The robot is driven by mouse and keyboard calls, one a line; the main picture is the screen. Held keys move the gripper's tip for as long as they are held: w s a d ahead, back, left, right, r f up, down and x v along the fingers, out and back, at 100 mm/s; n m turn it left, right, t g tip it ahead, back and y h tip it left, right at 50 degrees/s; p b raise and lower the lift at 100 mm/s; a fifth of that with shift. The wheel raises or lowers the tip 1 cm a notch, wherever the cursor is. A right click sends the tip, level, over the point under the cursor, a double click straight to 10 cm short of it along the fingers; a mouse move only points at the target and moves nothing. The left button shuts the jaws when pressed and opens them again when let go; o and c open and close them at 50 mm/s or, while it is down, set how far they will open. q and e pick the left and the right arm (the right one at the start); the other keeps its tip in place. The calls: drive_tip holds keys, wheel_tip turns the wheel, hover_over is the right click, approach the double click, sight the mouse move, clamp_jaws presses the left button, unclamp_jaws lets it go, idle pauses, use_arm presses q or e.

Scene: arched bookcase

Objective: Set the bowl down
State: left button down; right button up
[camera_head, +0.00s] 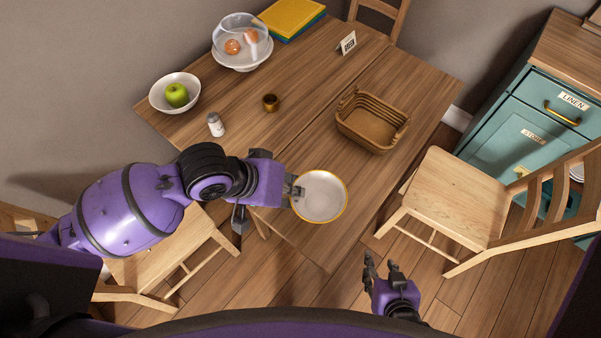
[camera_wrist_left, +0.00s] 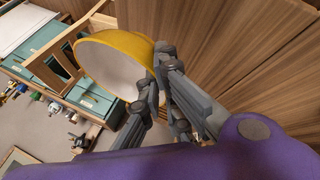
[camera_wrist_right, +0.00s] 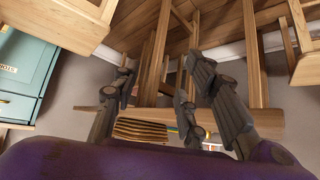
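A white bowl with a yellow rim (camera_head: 320,197) is at the front edge of the wooden table (camera_head: 300,160) in the head view. My left gripper (camera_head: 296,192) is shut on the bowl's left rim. The left wrist view shows the bowl (camera_wrist_left: 110,65) pinched at its rim between the fingers (camera_wrist_left: 155,85), with its yellow outside showing. Whether the bowl touches the table cannot be told. My right gripper (camera_head: 382,267) is empty and open, low in front of the table. Its fingers are apart in the right wrist view (camera_wrist_right: 165,85).
A wooden chair (camera_head: 455,195) stands at the right. The table's middle is clear.

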use_arm(q)
drive_tip(key=w+f, duration=0.6)
drive_tip(key=w, duration=0.1)
drive_tip(key=shift+f+b, duration=0.15)
drive_tip(key=shift+b, duration=0.25)
drive_tip(key=shift+w+f, duration=0.2)
drive_tip(key=shift+w, duration=0.05)
drive_tip(key=f, duration=0.3)
drive_tip(key=shift+w+f, duration=0.25)
drive_tip(key=shift+w, duration=0.05)
drive_tip(key=shift+f, duration=0.15)
drive_tip(key=c, duration=2.4)
unclamp_jaws()
drive_tip(key=o, duration=0.4)
